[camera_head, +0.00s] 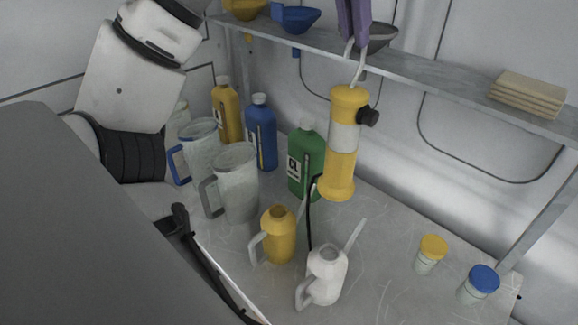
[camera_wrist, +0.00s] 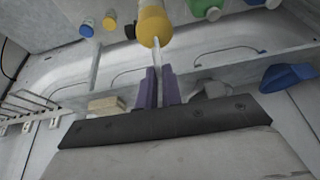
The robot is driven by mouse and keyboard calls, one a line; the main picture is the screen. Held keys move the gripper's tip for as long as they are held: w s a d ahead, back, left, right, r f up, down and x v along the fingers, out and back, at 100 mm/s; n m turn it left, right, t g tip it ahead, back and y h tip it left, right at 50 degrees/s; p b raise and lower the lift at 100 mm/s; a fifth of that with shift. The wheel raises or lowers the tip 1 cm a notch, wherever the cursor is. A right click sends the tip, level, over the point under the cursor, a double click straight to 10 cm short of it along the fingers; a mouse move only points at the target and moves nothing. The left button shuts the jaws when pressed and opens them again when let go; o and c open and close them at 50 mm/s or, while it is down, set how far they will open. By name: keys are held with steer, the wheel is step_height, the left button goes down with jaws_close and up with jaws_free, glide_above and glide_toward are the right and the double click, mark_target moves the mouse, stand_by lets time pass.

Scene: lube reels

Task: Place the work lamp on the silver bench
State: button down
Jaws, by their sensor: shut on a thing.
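The work lamp (camera_head: 343,140) is a yellow cylinder with a pale band, a black knob on its side and a pale wire hook on top. My gripper (camera_head: 355,40), with purple fingers, is shut on the hook, and the lamp hangs below it, roughly upright. In the wrist view the lamp's yellow end (camera_wrist: 153,26) shows beyond the purple fingers (camera_wrist: 158,88). The silver bench (camera_head: 385,265) is the scratched grey top below the lamp. The lamp's lower end appears above the bench; the exact gap is hard to tell.
Green (camera_head: 307,160), blue (camera_head: 261,132) and yellow (camera_head: 226,110) bottles stand behind clear jugs (camera_head: 236,185). A yellow can (camera_head: 279,235) and white can (camera_head: 325,275) stand in front. Two capped jars (camera_head: 431,254) are at right.

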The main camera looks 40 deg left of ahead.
mark_target(337, 143)
steer(key=shift+s+d, duration=0.15)
steer(key=shift+s, duration=0.05)
steer(key=shift+f, duration=0.3)
step_height(337, 143, down, 15)
steer(key=b, duration=0.2)
steer(key=shift+s+r+b, duration=0.1)
steer(key=shift+r+b, duration=0.1)
steer(key=shift+b, duration=0.2)
step_height(337, 143, down, 5)
steer(key=b, duration=0.4)
steer(key=shift+r, duration=0.1)
steer(key=c, duration=1.9)
jaws_free()
steer(key=shift+c, duration=0.2)
steer(key=o, duration=0.4)
